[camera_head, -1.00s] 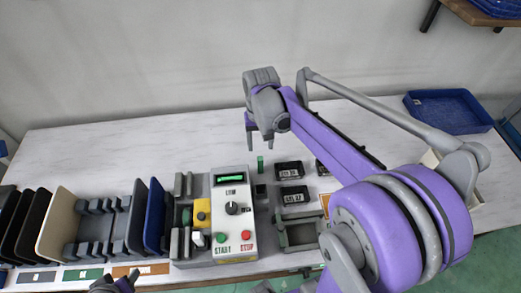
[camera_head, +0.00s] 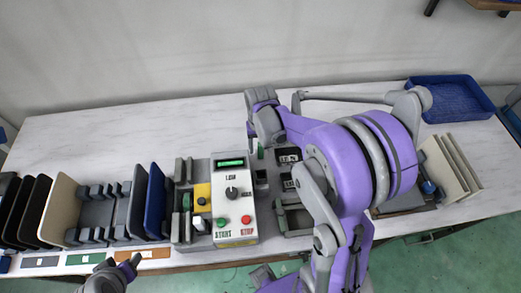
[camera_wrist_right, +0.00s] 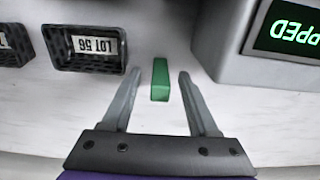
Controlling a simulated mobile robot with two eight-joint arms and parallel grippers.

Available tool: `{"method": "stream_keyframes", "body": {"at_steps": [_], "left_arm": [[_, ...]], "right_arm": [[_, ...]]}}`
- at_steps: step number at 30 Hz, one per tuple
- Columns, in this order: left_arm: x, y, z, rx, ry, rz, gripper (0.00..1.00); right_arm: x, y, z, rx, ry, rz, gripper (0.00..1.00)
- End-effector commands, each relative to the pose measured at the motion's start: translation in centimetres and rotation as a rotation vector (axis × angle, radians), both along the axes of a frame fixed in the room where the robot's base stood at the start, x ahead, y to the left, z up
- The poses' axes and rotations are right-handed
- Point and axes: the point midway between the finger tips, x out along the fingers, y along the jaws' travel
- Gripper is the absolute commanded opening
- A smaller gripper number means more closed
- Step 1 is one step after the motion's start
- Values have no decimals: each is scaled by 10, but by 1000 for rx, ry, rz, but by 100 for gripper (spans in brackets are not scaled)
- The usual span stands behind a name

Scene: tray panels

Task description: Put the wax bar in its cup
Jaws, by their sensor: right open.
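The gripper is open, with a gap on each side of the bar. In the head view the bar (camera_head: 261,153) shows partly beside my right gripper (camera_head: 255,140). A small dark holder (camera_head: 261,177) sits just in front of it; I cannot tell whether this is its cup. My left gripper (camera_head: 131,264) is at the bottom left, too small to judge.
A control box (camera_head: 235,205) with a green display, dial and buttons stands close to the bar. A black basket labelled LOT 56 (camera_wrist_right: 85,48) is on its other side. Panel racks (camera_head: 60,205) fill the left, and a blue tray (camera_head: 450,98) the back right. The back left table is clear.

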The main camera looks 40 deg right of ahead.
Motion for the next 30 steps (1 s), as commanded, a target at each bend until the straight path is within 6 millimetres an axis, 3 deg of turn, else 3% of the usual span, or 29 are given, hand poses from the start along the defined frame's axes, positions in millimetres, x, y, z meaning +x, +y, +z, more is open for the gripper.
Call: {"method": "stream_keyframes", "body": {"at_steps": [7,17,30], "left_arm": [[0,0,0,0,0,0,59],[0,0,0,0,0,0,59],[0,0,1,0,0,0,59]], "right_arm": [[0,0,-1,0,0,0,58],[0,0,-1,0,0,0,0],[0,0,3,0,0,0,0]]}}
